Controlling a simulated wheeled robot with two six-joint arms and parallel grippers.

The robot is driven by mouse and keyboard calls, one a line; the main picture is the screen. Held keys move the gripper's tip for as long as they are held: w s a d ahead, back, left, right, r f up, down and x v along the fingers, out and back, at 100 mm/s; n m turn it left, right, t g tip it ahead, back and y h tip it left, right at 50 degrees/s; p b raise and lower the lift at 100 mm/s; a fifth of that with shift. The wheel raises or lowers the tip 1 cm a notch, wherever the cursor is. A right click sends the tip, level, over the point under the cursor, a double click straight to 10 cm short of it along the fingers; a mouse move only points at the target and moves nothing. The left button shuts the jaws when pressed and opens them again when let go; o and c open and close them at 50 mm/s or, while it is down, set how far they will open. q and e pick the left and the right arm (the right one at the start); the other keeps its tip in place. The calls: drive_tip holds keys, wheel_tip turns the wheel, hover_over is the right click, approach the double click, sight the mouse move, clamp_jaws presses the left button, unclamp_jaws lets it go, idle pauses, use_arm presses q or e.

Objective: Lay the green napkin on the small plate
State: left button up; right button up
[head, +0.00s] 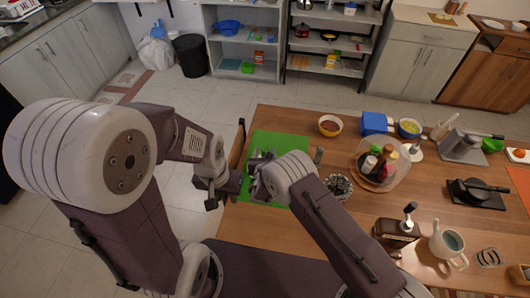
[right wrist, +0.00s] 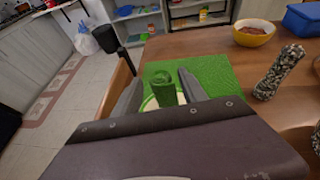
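The green napkin (right wrist: 164,88) shows in the right wrist view as a rolled upright bundle. The small plate (right wrist: 150,104) shows as a pale rim with green inside, behind and below the napkin; whether they touch is unclear. My right gripper (right wrist: 162,78) has its fingers spread on either side of the napkin, with small gaps visible. In the head view my right gripper (head: 259,175) is over the green mat, and its wrist hides the plate and napkin. My left gripper (head: 218,188) is at the table's left edge; its fingers are not clear.
The green mat (head: 281,141) lies at the table's left end, with a chair (head: 237,147) beside it. A speckled shaker (right wrist: 279,72), a bowl (head: 331,125) and a glass bowl of bottles (head: 398,168) stand to the right. Bare wood (head: 345,150) lies between.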

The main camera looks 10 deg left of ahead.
drive_tip(key=shift+r, duration=0.1)
drive_tip(key=shift+r, duration=0.2)
drive_tip(key=v, duration=1.2)
drive_tip(key=shift+f, duration=0.1)
